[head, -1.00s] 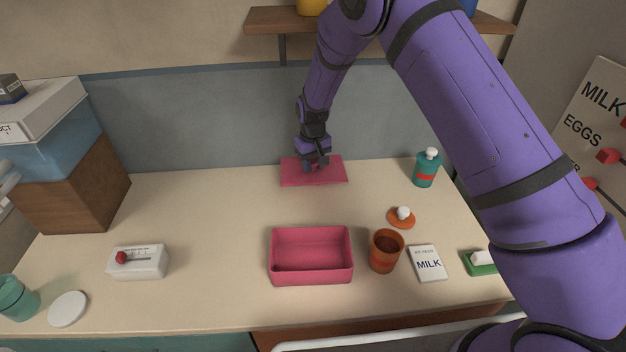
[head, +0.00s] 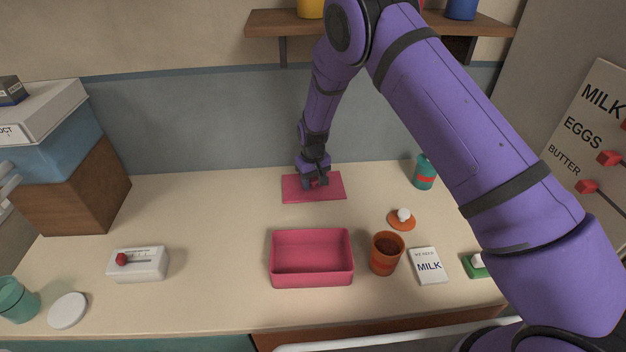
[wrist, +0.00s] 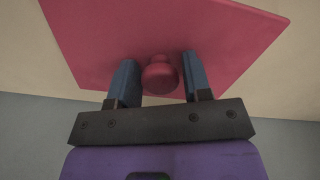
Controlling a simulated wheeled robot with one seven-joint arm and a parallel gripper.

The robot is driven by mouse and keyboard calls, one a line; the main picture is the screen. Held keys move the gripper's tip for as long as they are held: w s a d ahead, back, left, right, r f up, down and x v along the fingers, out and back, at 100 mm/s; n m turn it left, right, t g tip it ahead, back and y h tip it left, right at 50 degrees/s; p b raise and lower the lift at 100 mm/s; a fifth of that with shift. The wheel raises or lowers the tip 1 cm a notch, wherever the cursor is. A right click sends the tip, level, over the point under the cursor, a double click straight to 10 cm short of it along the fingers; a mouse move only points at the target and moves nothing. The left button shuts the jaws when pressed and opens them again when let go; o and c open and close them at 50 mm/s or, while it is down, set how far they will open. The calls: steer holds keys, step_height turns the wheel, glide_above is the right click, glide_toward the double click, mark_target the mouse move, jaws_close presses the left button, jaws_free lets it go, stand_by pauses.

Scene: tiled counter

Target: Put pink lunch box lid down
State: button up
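The pink lunch box lid (head: 328,187) is level at the back of the counter, behind the box, and looks to rest on the surface; contact is hard to see. Its round red knob (wrist: 160,76) sits between the fingers in the wrist view. My gripper (head: 315,184) is over the lid, also seen in the wrist view (wrist: 160,60). Its two blue fingers stand apart on either side of the knob, with a visible gap at least on the right. The pink lunch box (head: 311,280) stands open and empty in front of the lid.
An orange cup (head: 386,255), a milk card (head: 428,266) and an orange lid with a white knob (head: 401,220) are right of the box. A teal bottle (head: 424,174) is at the back right. A white box (head: 138,264) is at left. Counter around the lid is clear.

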steer(key=shift+o, duration=0.9)
step_height(320, 180, up, 8)
steer(key=shift+f, duration=0.1)
